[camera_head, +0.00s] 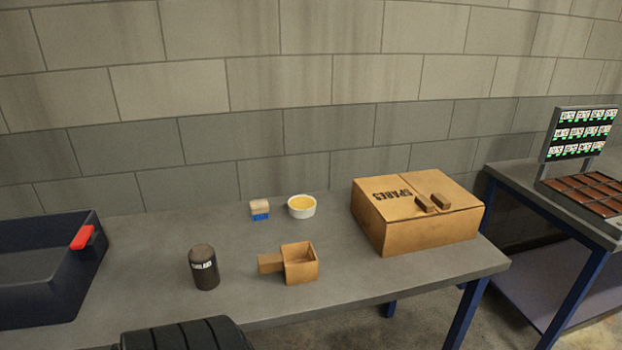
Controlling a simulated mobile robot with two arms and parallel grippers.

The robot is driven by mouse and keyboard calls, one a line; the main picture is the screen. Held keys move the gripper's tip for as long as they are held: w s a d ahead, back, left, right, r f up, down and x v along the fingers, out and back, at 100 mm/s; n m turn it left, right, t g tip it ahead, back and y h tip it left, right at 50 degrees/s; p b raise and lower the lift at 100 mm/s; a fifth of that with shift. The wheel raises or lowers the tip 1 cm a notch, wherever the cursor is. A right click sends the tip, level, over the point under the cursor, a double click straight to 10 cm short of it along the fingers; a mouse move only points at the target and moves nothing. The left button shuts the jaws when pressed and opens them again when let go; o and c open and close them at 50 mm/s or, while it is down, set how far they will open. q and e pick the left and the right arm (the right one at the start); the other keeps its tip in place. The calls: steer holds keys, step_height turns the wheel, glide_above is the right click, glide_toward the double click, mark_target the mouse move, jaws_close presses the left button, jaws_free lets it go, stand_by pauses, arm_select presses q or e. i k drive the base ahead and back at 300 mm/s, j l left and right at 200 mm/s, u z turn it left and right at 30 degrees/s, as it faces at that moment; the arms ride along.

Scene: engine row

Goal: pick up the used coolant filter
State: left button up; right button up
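A dark brown-black cylinder (204,268) stands upright on the grey bench (150,255), left of its middle. It is the only thing in view that looks like a filter. It carries a pale printed label that I can read only in part. Nothing touches it. Neither of my grippers is in view.
A small open cardboard box (300,267) stands right of the cylinder. Behind are a blue-and-cream block (260,210) and a white bowl (302,213) with yellow content. A SPARES carton (400,215) stands right, a dark bin (45,275) with a red handle (82,237) left.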

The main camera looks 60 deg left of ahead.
mark_target(202, 259)
steer(key=u, duration=2.6)
steer(key=i+l+u, duration=0.15)
steer(key=l, duration=0.2)
steer(key=i+l+u, duration=0.15)
steer(key=l, duration=0.25)
steer(key=l+u, duration=0.15)
steer(key=l, duration=0.25)
steer(key=i, duration=0.05)
